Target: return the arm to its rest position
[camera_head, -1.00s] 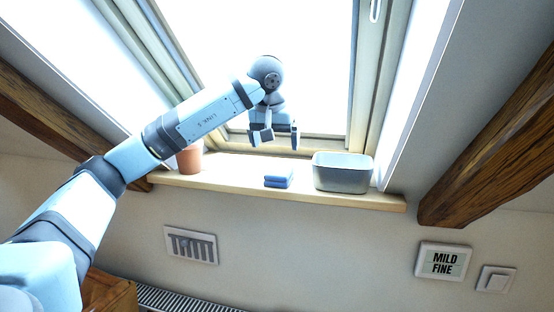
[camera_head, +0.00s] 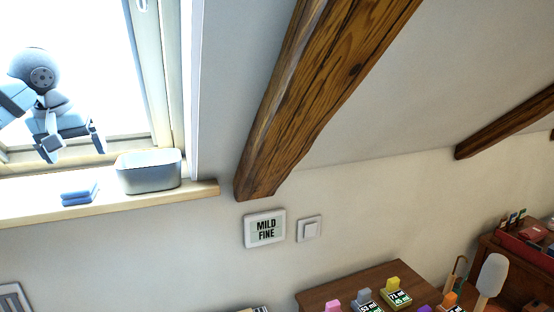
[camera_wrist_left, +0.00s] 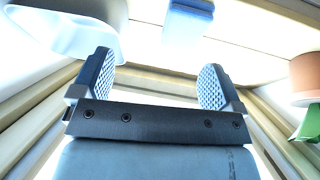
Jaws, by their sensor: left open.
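My left gripper (camera_head: 74,146) hangs in front of the bright skylight, above the window sill (camera_head: 150,202). Its two fingers are spread with nothing between them. The left wrist view shows the same empty gap between the textured finger pads of the gripper (camera_wrist_left: 158,76). Only the end of my left arm shows at the left edge of the head view. A folded blue cloth (camera_head: 79,194) lies on the sill below the gripper, apart from it. My right gripper is not in view.
A grey bin (camera_head: 148,177) stands on the sill right of the cloth. A terracotta pot (camera_wrist_left: 306,76) shows in the left wrist view. A wooden beam (camera_head: 310,95) slopes down beside the window. A "MILD FINE" sign (camera_head: 265,228) hangs below. A wooden table (camera_head: 335,287) holds several coloured items.

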